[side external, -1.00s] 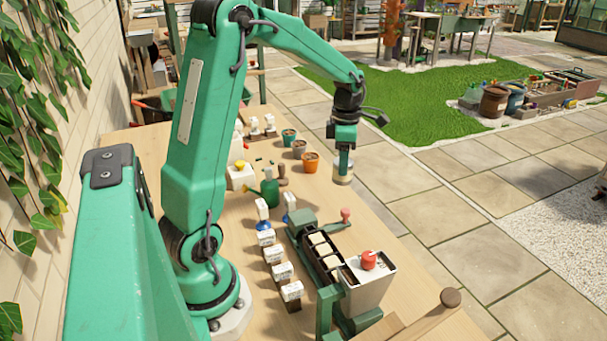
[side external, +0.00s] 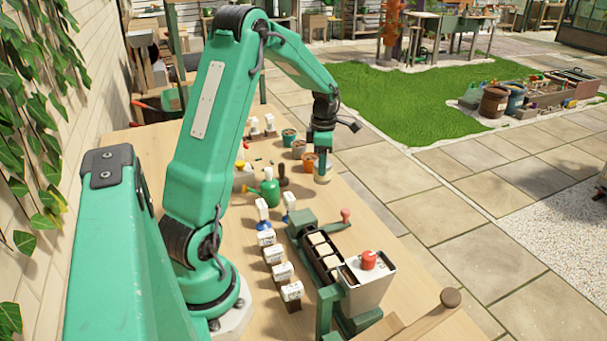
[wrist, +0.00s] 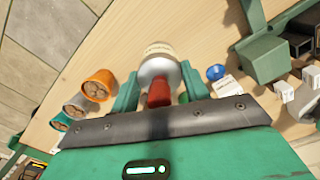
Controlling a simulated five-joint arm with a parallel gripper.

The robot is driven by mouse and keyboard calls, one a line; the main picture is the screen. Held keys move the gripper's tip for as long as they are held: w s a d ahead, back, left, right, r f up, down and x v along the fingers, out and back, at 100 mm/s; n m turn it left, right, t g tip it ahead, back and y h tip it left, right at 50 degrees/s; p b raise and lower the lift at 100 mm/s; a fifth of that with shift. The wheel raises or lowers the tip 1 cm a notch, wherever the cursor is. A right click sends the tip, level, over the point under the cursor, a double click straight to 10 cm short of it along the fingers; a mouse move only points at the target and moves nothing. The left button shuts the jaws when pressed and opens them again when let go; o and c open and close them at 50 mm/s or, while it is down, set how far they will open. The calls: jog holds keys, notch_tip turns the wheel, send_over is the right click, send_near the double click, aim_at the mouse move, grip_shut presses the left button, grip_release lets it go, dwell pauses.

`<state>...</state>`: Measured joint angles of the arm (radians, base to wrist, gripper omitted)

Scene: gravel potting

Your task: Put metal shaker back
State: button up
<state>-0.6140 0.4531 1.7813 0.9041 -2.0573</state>
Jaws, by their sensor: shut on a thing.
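The metal shaker (side external: 323,175) is a silvery can with a pale band. My gripper (side external: 322,160) is shut on it, at the right side of the bench near the orange pot. In the wrist view the shaker (wrist: 157,68) sits between the two green fingers of my gripper (wrist: 160,88), with its pale labelled end pointing away. A dark red piece shows in front of it between the fingers. I cannot tell whether the shaker's bottom touches the bench.
An orange pot (side external: 309,162), a grey pot (side external: 299,149) and a teal pot (side external: 289,135) stand in a row beside the shaker. A green watering can (side external: 269,189) and a dark stamp (side external: 283,176) are to the left. A hopper with a red knob (side external: 369,260) stands in front.

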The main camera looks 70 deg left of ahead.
aim_at(317, 173)
jog(key=shift+s+a+f, duration=0.1)
jog(key=shift+a+f, duration=0.3)
jog(key=shift+a, duration=0.25)
jog(key=shift+s+a+f, duration=0.1)
jog(key=shift+a+f, duration=0.25)
jog(key=shift+a, duration=0.25)
jog(key=shift+f, duration=0.1)
jog(key=shift+f, duration=1.85)
jog(key=shift+f, duration=0.15)
jog(key=o, duration=0.9)
jog(key=shift+c, duration=0.2)
notch_tip(317, 173, up, 12)
